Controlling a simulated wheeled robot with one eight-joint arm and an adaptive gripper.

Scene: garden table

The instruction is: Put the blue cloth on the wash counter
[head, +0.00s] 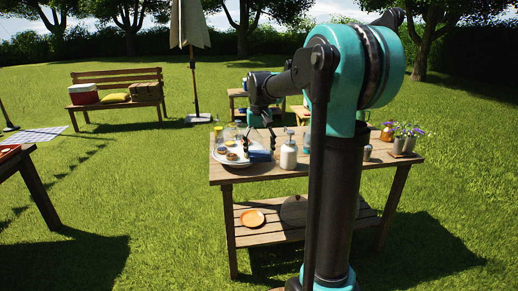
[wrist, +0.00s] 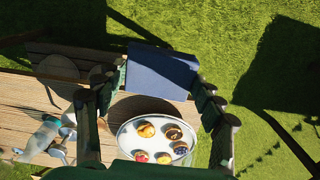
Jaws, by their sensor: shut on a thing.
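The blue cloth (wrist: 160,72) is a folded, flat dark-blue rectangle between my gripper's (wrist: 159,84) two fingers in the wrist view. My gripper is shut on it. In the head view the gripper (head: 262,128) points down over the left part of the near wooden table (head: 340,168), and the cloth (head: 260,156) shows below it, beside a white tray. Whether the cloth touches the tray or table is unclear. No surface is clearly marked as the wash counter.
The white tray (head: 222,157) holds several pastries. A white pump bottle (head: 288,155) stands just right of the cloth. Flower pots (head: 404,143) stand at the table's right end. An orange plate (head: 252,218) lies on the lower shelf. Another table (head: 28,180) is at the left edge.

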